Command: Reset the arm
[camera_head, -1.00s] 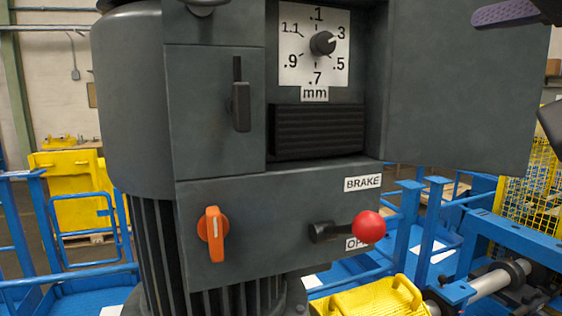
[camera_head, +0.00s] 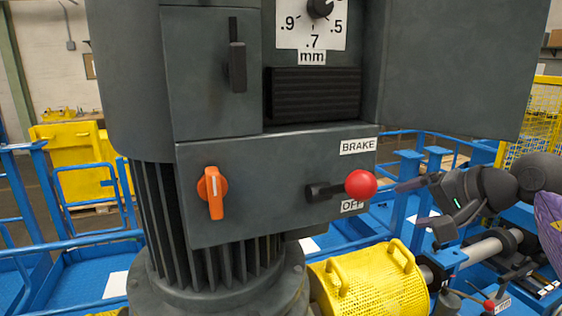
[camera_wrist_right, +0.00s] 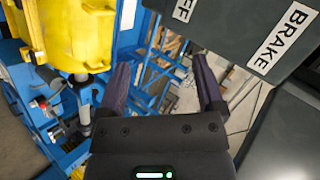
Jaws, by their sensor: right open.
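My right gripper (camera_head: 410,205) is in the head view, to the right of the red knob (camera_head: 361,184) of the brake lever. Its fingers point left toward the knob. In the wrist view my right gripper (camera_wrist_right: 163,80) has its two dark fingers wide apart with nothing between them. The black brake lever (camera_head: 325,191) points right, with its knob between the BRAKE label (camera_head: 357,146) and the partly covered OFF label (camera_head: 352,206). The BRAKE label also shows in the wrist view (camera_wrist_right: 280,42). My left gripper is not in view.
The grey machine (camera_head: 290,190) carries an orange switch (camera_head: 213,192) and a gap dial (camera_head: 319,8) cut by the top edge. A yellow perforated guard (camera_head: 370,285) sits below the lever. Blue rails (camera_head: 70,245) surround the machine.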

